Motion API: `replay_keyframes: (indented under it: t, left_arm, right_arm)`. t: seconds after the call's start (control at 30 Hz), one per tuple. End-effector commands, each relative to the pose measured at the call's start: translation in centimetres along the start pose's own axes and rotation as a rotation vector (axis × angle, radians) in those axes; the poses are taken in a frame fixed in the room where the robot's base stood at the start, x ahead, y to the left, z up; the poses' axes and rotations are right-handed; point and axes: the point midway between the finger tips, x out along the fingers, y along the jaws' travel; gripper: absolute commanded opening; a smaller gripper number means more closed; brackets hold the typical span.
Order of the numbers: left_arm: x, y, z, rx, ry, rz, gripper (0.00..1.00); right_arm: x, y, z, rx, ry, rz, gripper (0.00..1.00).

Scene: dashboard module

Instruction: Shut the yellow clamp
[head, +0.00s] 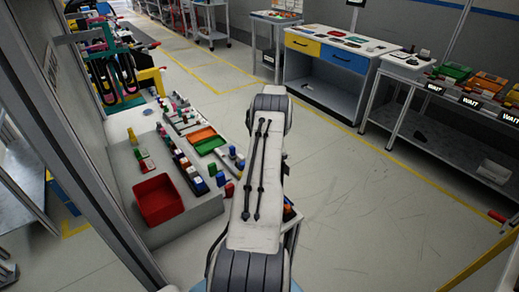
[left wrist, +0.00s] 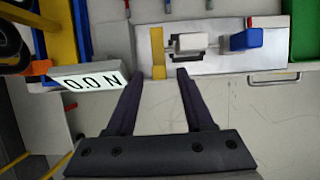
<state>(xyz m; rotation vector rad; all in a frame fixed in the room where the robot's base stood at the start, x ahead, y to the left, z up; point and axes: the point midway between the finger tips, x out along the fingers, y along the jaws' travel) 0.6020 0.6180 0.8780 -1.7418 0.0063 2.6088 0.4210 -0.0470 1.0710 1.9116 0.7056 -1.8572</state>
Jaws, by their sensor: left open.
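In the left wrist view, a yellow upright bar (left wrist: 157,48) stands at the left end of a pale plate (left wrist: 210,64), beside a white block with dark fittings (left wrist: 188,43). It looks like the yellow clamp, but its hinge and exact position are not clear. My left gripper (left wrist: 159,73) is open and empty. Its two dark fingers point towards the plate, with the bar's lower end between the fingertips in the picture; I cannot tell the depth gap. I cannot pick out the clamp in the head view. My right gripper is not in view.
A blue block (left wrist: 246,40) sits right of the white block. A lettered sign (left wrist: 90,78) is left of my fingers. In the head view, a grey bench holds a red bin (head: 158,200) and several small coloured parts; a cabinet (head: 325,62) stands behind.

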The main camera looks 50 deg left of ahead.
Motion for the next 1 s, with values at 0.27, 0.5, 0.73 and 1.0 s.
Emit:
replay_keyframes:
  t: [0.27,0.5,0.73,1.0]
  left_arm:
    - [-5.4,-0.1,-0.2,-0.001,0.005,-0.007,0.53]
    - [-8.6,-0.1,-0.2,0.001,0.003,-0.005,0.53]
    - [-9.6,0.0,-0.1,0.001,0.003,-0.004,0.53]
    - [-9.7,0.0,-0.1,0.001,0.002,-0.003,0.53]
  right_arm:
    - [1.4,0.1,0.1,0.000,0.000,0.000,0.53]
    - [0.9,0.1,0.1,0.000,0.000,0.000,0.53]
    - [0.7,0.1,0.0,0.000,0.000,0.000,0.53]
    - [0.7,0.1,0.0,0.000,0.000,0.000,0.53]
